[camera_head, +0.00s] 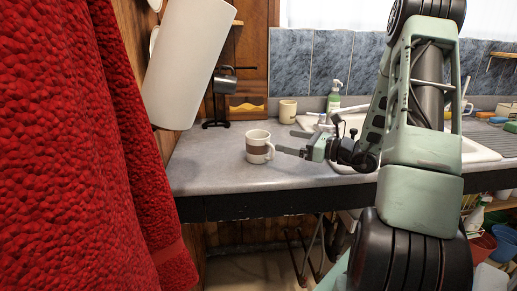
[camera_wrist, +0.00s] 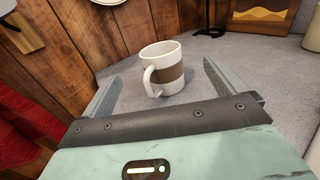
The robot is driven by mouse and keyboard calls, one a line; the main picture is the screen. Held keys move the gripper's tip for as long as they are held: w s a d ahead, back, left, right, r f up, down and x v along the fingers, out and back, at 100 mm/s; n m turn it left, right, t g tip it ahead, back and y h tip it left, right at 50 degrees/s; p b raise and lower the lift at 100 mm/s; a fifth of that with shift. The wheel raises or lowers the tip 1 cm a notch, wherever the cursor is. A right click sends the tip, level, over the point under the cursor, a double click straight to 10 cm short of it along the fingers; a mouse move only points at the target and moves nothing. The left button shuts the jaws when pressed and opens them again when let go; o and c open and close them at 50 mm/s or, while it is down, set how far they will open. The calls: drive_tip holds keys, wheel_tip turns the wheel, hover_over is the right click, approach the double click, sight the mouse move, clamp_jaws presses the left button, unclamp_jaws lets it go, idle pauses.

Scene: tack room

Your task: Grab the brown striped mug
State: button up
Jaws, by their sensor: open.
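The brown striped mug (camera_head: 258,141) is white with a wide brown band and stands upright on the grey counter. In the wrist view the mug (camera_wrist: 165,73) is just ahead of my gripper (camera_wrist: 160,88), roughly between the lines of its two fingers, with its handle facing toward me and to the left. My gripper (camera_head: 290,143) is open and comes at the mug from the right in the head view. The fingers are apart and hold nothing. Whether a fingertip touches the mug cannot be told.
The counter (camera_head: 205,165) is clear around the mug. A plain cream mug (camera_head: 287,111) stands farther back, near a soap bottle (camera_head: 334,97) and the sink (camera_head: 470,152). A black stand (camera_head: 217,107) is at the back left. A red towel (camera_head: 85,150) hangs at the left.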

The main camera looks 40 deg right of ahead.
sight(269, 137)
drive_tip(key=p+x, duration=0.2)
drive_tip(key=x, duration=0.7)
drive_tip(key=shift+w+a+f, duration=0.1)
drive_tip(key=shift+a+f, duration=0.05)
drive_tip(key=c, duration=1.3)
